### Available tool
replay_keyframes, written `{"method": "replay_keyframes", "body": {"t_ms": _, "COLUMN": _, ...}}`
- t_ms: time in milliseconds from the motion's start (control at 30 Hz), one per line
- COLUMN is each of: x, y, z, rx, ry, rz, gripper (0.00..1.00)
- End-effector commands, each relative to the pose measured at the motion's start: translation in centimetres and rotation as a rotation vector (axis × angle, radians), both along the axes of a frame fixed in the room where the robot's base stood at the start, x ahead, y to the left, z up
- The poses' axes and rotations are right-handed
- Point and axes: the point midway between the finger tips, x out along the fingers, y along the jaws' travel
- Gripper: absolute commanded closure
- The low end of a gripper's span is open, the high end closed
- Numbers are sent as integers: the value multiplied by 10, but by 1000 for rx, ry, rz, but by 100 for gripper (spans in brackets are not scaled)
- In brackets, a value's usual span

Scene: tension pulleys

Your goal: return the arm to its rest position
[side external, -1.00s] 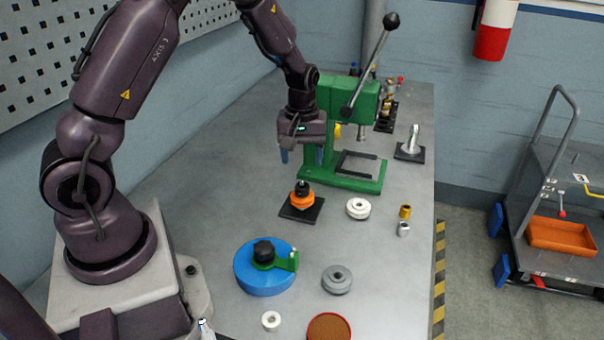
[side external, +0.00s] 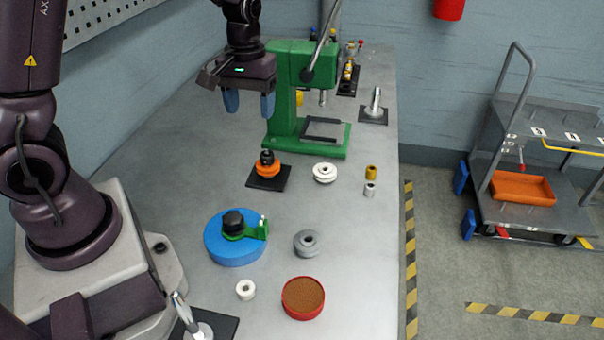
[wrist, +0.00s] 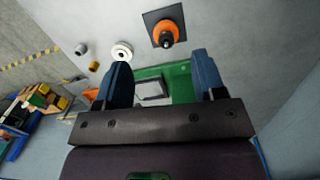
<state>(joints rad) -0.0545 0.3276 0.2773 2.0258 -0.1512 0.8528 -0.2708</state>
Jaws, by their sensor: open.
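My gripper (side external: 249,103) hangs in the air to the left of the green press, fingers pointing down. Its two blue fingers are apart with nothing between them. In the wrist view my gripper (wrist: 160,80) also shows open and empty, with the green press base behind the fingers. My arm stands at the left of the bench, reaching over toward the press.
The green press (side external: 285,100) stands at the back. An orange pulley (side external: 268,170) sits on a black plate below my gripper. A white pulley (side external: 325,173), grey pulley (side external: 307,243), blue disc (side external: 228,252) and red dish (side external: 303,305) stand on the bench (side external: 365,250).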

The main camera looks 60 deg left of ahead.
Motion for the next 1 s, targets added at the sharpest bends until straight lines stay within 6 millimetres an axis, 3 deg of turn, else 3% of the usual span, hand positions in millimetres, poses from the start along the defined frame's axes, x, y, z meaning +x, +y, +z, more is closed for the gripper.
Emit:
{"method": "replay_keyframes", "body": {"t_ms": 300, "x": -65, "y": -59, "z": 79, "rx": 14, "ry": -189, "rz": -412, "gripper": 37}}
{"method": "replay_keyframes", "body": {"t_ms": 600, "x": -124, "y": -90, "z": 123, "rx": 143, "ry": -404, "rz": -651, "gripper": 37}}
{"method": "replay_keyframes", "body": {"t_ms": 800, "x": -135, "y": -96, "z": 141, "rx": 191, "ry": -505, "rz": -676, "gripper": 37}}
{"method": "replay_keyframes", "body": {"t_ms": 1000, "x": -136, "y": -97, "z": 145, "rx": 196, "ry": -521, "rz": -676, "gripper": 37}}
